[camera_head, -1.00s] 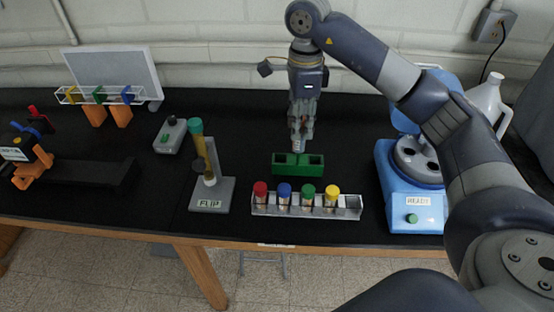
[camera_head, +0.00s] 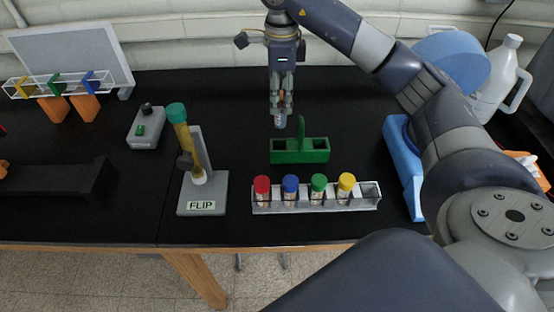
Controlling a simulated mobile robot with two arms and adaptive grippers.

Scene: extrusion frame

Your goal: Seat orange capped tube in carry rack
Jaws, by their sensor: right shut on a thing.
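My right gripper (camera_head: 281,105) comes down from the top and is shut on a tube (camera_head: 280,121). The tube hangs roughly upright, behind and left of the handle of the green carry rack (camera_head: 316,156). The rack stands on the black bench with its upright handle near the middle. The tube looks apart from the rack. My left gripper is not in view.
In front of the green rack, a grey rack (camera_head: 371,204) holds red, blue, green and yellow capped tubes, with its right end empty. The FLIP stand (camera_head: 204,206) is to the left. A blue machine (camera_head: 398,160) is to the right, partly behind my arm.

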